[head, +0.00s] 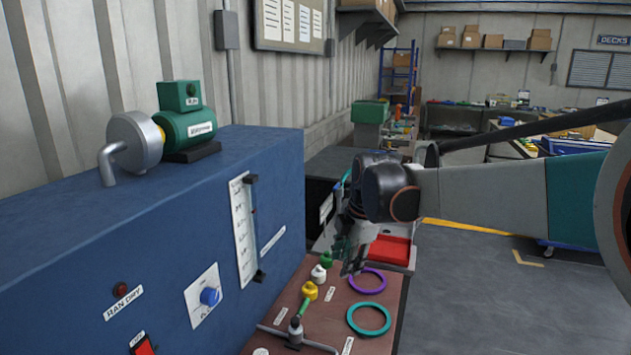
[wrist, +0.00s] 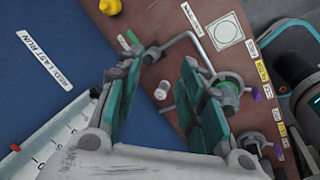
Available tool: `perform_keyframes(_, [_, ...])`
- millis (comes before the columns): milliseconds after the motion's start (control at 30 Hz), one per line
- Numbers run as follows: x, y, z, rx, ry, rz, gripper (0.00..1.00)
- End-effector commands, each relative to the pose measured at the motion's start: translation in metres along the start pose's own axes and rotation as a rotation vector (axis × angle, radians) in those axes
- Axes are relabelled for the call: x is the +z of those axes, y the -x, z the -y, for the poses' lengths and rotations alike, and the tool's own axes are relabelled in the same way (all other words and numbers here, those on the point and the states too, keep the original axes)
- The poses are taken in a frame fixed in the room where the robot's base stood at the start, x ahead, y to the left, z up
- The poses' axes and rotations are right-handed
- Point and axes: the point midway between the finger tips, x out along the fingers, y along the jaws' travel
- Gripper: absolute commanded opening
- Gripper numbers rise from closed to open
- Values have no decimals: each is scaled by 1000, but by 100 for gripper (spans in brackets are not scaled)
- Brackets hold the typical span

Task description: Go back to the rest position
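My gripper (head: 354,250) hangs from my arm beyond the blue cabinet, above or near the far part of the brown panel (head: 335,318). In the wrist view its two teal-padded fingers (wrist: 158,78) stand wide apart. No object is held between them. A small white cylinder (wrist: 162,91) shows in the gap, down on the panel, apart from the fingers. The fingers hide part of the panel and its fittings.
The blue cabinet (head: 150,235) fills the left, with a green motor (head: 187,122) on top. The panel carries a purple ring (head: 367,280), a teal ring (head: 369,334), a yellow knob (head: 310,291) and a metal lever (head: 295,331). Open floor (head: 480,290) lies right.

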Motion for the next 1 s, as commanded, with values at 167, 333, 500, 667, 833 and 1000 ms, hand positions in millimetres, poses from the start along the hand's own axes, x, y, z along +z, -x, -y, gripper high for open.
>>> perform_keyframes(167, [7, 40, 50, 60, -314, 32, 36])
perform_keyframes(333, [11, 67, 98, 126, -616, 46, 36])
perform_keyframes(500, [13, 84, 149, 199, -916, 44, 36])
perform_keyframes(667, [14, 91, 197, 272, -1195, 24, 36])
perform_keyframes(833, [13, 89, 247, 353, -1484, -16, 36])
perform_keyframes(1000, [12, 81, 286, 418, -1717, -65, 36])
